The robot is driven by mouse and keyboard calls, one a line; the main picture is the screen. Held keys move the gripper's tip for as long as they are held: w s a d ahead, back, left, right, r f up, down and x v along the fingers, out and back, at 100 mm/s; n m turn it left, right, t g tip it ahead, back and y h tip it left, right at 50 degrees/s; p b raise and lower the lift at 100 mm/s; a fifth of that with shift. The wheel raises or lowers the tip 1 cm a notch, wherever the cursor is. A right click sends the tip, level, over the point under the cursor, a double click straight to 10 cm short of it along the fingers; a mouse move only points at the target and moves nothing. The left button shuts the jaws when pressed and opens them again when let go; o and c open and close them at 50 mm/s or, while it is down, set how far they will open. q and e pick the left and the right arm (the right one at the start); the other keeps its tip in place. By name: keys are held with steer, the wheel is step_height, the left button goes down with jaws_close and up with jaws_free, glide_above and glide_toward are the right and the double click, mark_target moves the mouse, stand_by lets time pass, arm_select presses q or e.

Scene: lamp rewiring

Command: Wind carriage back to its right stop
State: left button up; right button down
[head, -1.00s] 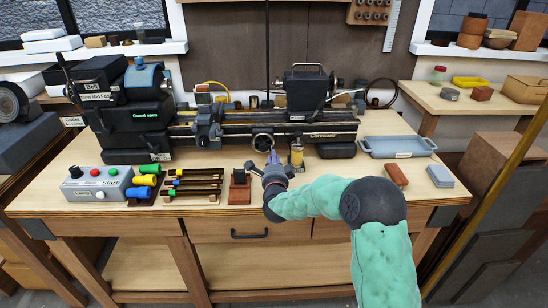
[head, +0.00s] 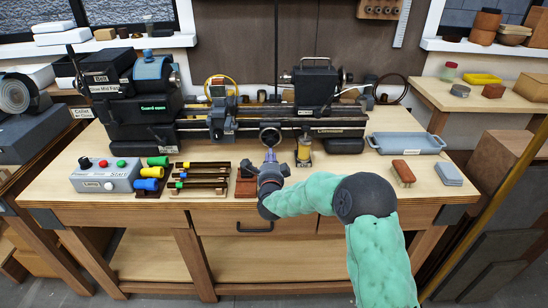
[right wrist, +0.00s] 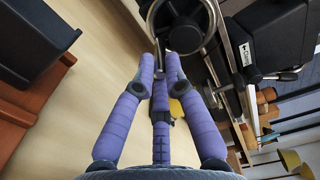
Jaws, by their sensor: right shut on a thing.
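The lathe's carriage (head: 221,118), a dark grey block with a tool post, sits on the bed (head: 285,123), left of the black tailstock (head: 315,88). A clear gap of bed lies between them. The round handwheel (head: 270,137) stands at the front of the lathe, right of the carriage. It also shows at the top of the right wrist view (right wrist: 183,25). My right gripper (head: 269,157), with purple fingers, is shut at the handwheel's near edge; the fingers hide the exact grip. The right stop cannot be made out. My left gripper is out of view.
A brass-coloured oiler (head: 304,150) stands close right of my right gripper. A rack of tools (head: 203,176) and a control box (head: 106,175) lie to the left. A blue tray (head: 407,143), red brush (head: 403,173) and grey block (head: 448,174) are at right.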

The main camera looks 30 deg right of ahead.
steer(key=shift+w+a+r, duration=0.1)
steer(key=shift+w+a, duration=0.35)
steer(key=shift+a, duration=0.4)
steer(key=shift+w+a+r, duration=0.25)
steer(key=shift+a+r, duration=0.1)
steer(key=shift+a, duration=0.1)
steer(key=shift+s+d+r, duration=0.15)
steer(key=shift+d+r, duration=0.2)
steer(key=shift+r, duration=0.7)
steer(key=shift+s+d+r, duration=0.2)
steer(key=shift+d+r, duration=0.2)
steer(key=shift+r, duration=0.65)
steer(key=shift+s+d+r, duration=0.15)
steer(key=shift+d+r, duration=0.2)
steer(key=shift+r, duration=0.7)
steer(key=c, duration=2)
jaws_free()
steer(key=shift+s+d+f, duration=0.15)
steer(key=shift+s+d, duration=0.15)
steer(key=shift+d, duration=0.1)
steer(key=o, duration=0.6)
steer(key=shift+s+f, duration=0.1)
steer(key=shift+s, duration=0.05)
